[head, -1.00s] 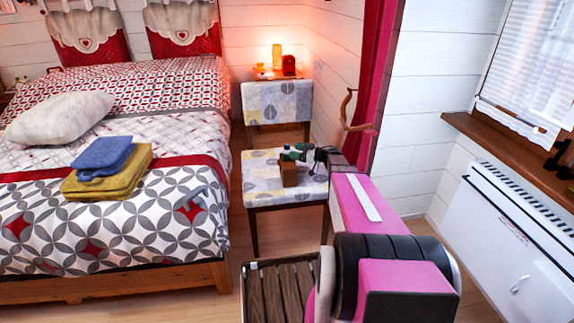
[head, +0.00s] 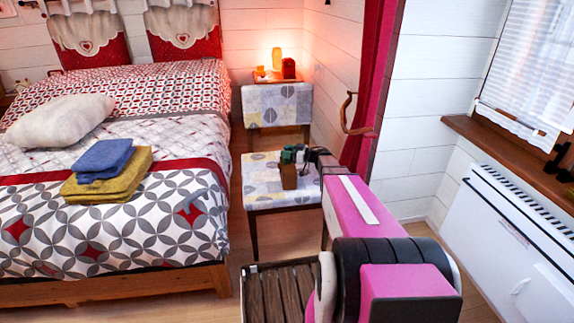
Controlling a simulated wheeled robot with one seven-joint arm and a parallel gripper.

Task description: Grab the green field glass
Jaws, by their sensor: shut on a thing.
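The green field glass (head: 289,154) is a small dark green shape above the patterned chair seat, by the top of a brown box (head: 289,176). My gripper (head: 301,155) reaches in from the right at the end of my pink arm and is shut on it. The fingers are small and partly merge with the dark shapes around them. I cannot tell whether the field glass touches the box or is clear of it.
The brown box stands on the patterned chair seat (head: 262,190). A dark item, too small to identify, is beside it. The chair back stands behind, with a glowing lamp (head: 277,59) beyond. The bed (head: 120,225) is left; a red curtain (head: 372,80) hangs right.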

